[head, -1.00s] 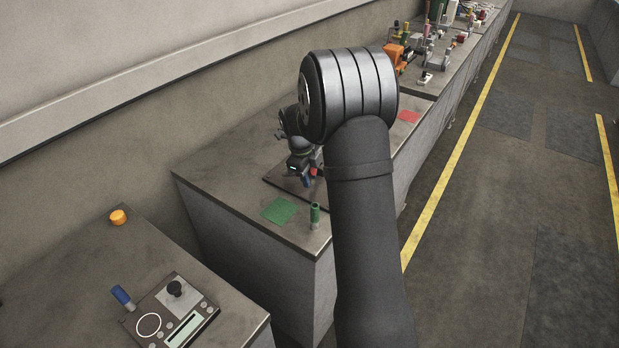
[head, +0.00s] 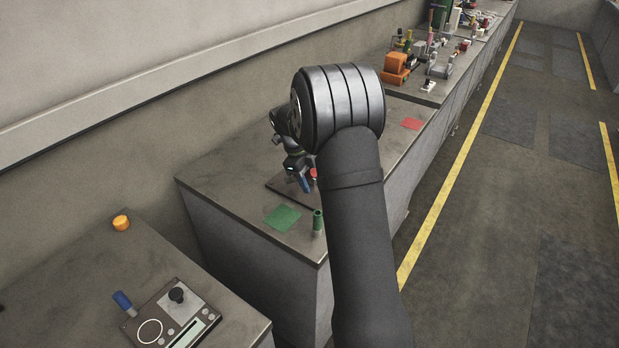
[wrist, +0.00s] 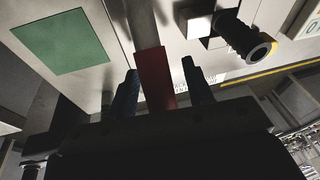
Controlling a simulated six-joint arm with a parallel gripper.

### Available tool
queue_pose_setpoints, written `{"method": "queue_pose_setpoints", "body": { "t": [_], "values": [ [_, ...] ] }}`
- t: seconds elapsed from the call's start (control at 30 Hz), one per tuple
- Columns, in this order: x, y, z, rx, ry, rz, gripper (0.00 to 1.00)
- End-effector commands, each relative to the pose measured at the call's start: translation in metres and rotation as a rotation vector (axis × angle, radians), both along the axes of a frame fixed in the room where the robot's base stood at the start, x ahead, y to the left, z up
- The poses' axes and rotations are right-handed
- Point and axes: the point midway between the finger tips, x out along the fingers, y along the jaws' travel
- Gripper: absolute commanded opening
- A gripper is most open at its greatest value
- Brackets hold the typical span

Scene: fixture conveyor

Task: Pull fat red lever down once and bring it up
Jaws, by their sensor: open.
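The fat red lever (wrist: 155,76) shows in the wrist view as a red block on a grey shaft. My gripper (wrist: 161,84) is open, with one dark blue finger on each side of the red end; I cannot tell whether either finger touches it. In the head view, a small part of the red lever (head: 313,173) shows beside my gripper (head: 304,184), over a dark plate (head: 280,187) on the middle bench. My arm hides the rest of the lever there.
A green square (head: 283,217) and an upright green-topped cylinder (head: 318,222) are at the bench's near end. A red square (head: 411,124) lies farther back. A dark round-ended part (wrist: 243,38) sits right of the lever. The near bench holds a control box (head: 176,318).

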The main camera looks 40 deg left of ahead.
Motion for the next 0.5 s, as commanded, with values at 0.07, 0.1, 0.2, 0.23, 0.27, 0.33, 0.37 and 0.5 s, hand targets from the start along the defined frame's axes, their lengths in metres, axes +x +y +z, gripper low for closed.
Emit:
{"method": "queue_pose_setpoints", "body": {
  "t": [0.07,0.1,0.2,0.23,0.27,0.33,0.37,0.5],
  "values": [
    [0.0,0.0,0.001,0.0,0.0,0.0,0.47],
    [0.0,0.001,0.003,0.001,0.0,0.0,0.47],
    [-0.002,0.003,0.013,0.001,-0.001,0.0,0.47],
    [-0.003,0.004,0.018,0.002,-0.002,0.001,0.47],
    [-0.004,0.006,0.023,0.003,-0.003,0.001,0.47],
    [-0.007,0.009,0.038,0.003,-0.003,0.001,0.47],
    [-0.008,0.011,0.045,0.003,-0.002,0.002,0.47],
    [-0.014,0.018,0.078,0.002,-0.002,0.002,0.47]
  ]
}}
